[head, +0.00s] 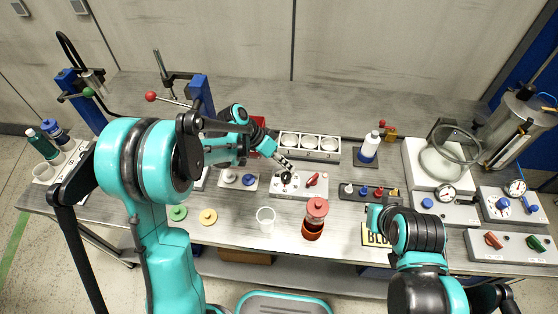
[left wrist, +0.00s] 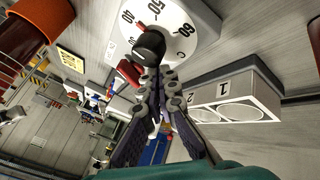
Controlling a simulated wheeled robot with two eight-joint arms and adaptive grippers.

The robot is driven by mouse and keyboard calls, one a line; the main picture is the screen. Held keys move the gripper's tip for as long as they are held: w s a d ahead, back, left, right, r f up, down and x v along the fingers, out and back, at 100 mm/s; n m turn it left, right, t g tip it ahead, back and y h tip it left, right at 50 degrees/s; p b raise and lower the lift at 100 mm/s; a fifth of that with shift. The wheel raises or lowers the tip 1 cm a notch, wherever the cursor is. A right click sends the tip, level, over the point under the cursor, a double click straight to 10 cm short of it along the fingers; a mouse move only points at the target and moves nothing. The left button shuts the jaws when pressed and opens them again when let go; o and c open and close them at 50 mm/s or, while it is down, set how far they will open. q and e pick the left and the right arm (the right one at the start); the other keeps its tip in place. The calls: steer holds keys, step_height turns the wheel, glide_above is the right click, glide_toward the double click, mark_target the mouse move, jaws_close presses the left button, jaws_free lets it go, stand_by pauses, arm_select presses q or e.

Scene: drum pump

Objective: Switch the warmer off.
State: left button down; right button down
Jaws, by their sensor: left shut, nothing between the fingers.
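The white control box (head: 300,190) in mid-table carries a black dial knob (head: 287,178) and a red switch lever (head: 313,180). I take this box for the warmer. In the left wrist view its white dial (left wrist: 180,22) shows temperature numbers, with the black knob (left wrist: 148,42) in front. A red part (left wrist: 129,72), perhaps the lever, shows beside it. My left gripper (head: 288,170) is shut and empty, its tips close to the knob. The left wrist view shows its fingers (left wrist: 160,82) together; whether they touch the knob is unclear. My right gripper's fingers do not show.
A white block with three round wells (head: 310,147) stands just behind the box. A white bottle (head: 370,146) stands behind that row.

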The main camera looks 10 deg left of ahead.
mark_target(300, 182)
arm_select(q)
steer(key=shift+x, duration=1.1)
steer(key=shift+s+d+r+b, duration=0.1)
steer(key=shift+s+d+b, duration=0.2)
steer(key=shift+s+d, duration=0.4)
steer(key=shift+s+d+b, duration=0.3)
steer(key=shift+s+d, duration=0.15)
steer(key=shift+d, duration=0.4)
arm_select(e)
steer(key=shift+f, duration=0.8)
